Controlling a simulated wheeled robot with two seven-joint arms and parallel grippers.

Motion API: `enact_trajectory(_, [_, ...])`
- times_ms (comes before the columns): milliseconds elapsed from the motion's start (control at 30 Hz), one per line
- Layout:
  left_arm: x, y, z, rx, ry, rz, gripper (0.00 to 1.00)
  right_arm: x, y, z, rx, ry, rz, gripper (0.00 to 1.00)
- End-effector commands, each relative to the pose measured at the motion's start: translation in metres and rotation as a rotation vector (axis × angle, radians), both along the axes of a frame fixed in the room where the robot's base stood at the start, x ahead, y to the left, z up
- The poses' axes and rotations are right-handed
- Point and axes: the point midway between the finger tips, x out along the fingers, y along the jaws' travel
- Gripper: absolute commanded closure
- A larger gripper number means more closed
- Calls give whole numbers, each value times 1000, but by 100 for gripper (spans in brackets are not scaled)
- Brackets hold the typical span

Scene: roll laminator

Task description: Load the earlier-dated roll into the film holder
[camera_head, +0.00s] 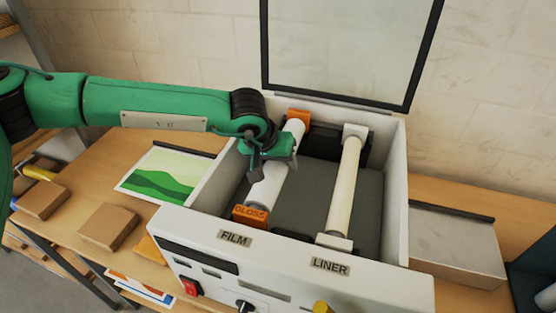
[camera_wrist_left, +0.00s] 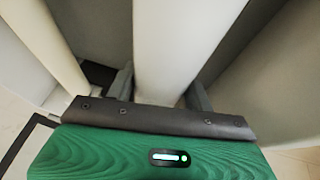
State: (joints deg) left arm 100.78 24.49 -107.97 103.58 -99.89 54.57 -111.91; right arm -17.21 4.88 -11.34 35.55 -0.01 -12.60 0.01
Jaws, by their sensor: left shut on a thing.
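A white film roll (camera_head: 267,187) with orange end pieces, the near one marked GLOSS, lies in the left side of the open machine (camera_head: 397,289), behind the FILM label (camera_head: 235,239). My left gripper (camera_head: 270,158) is shut around the upper middle of this roll. In the left wrist view the roll (camera_wrist_left: 184,45) runs between the two fingers (camera_wrist_left: 160,90). I cannot tell whether its ends are fully seated, and no date is readable. My right gripper is not in view.
A cream liner roll (camera_head: 344,187) lies parallel on the right, behind the LINER label. The clear lid (camera_head: 350,45) stands raised behind. Brown boxes (camera_head: 107,227) and a green picture sheet (camera_head: 163,176) lie left; a grey box (camera_head: 455,245) stands right.

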Motion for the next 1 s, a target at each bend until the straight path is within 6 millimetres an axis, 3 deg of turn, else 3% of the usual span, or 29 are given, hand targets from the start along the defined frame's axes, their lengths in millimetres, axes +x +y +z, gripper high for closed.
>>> enact_trajectory(300, [1,0,-5,-3,-4,0,96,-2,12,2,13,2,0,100])
enact_trajectory(567, [1,-1,-11,-3,-3,0,96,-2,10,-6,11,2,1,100])
enact_trajectory(600, [0,0,-12,-1,-1,0,46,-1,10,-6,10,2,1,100])
enact_trajectory(700, [0,0,-11,-1,-1,0,26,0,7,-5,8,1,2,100])
enact_trajectory(1000, [0,0,-10,-1,-1,0,26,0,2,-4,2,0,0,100])
